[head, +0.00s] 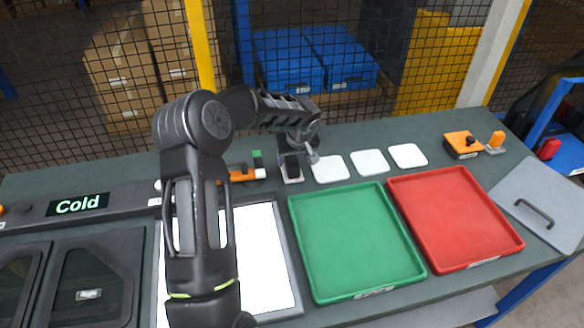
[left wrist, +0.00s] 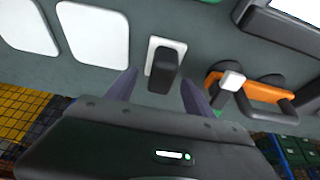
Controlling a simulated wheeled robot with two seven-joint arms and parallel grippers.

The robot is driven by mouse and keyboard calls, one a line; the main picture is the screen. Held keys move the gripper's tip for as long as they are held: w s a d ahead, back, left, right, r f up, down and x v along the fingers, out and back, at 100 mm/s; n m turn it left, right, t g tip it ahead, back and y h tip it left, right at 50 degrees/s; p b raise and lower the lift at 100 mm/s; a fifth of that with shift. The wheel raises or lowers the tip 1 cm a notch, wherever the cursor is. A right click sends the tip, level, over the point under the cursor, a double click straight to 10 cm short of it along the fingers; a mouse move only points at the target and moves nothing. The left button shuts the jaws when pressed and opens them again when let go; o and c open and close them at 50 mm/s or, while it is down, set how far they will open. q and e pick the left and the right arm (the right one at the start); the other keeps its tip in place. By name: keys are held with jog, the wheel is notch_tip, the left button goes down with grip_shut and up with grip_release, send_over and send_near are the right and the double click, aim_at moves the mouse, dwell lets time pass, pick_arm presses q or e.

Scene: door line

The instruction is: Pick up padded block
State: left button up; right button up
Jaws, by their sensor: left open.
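The padded block looks to be the dark upright block (left wrist: 164,72) on a small white pad, seen in the left wrist view. In the head view its white pad (head: 293,180) shows at the back of the table, with the block mostly under my gripper. My left gripper (left wrist: 158,78) is open, with one finger to each side of the block in the wrist picture. I cannot tell whether the fingers are level with it or above it. In the head view the left gripper (head: 298,150) hangs over that spot. My right gripper is not in view.
An orange-and-black tool (left wrist: 262,90) with a white end lies beside the block. Several white square pads (head: 369,162) line the back. A green tray (head: 350,292) and a red tray (head: 465,262) lie in front. A grey lid with a handle (head: 545,200) is at the right.

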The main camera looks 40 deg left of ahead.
aim_at(292, 162)
pick_arm(q)
jog(key=x, duration=0.4)
jog(key=shift+s+a, duration=0.15)
dwell(0.4)
grip_shut()
dwell(0.5)
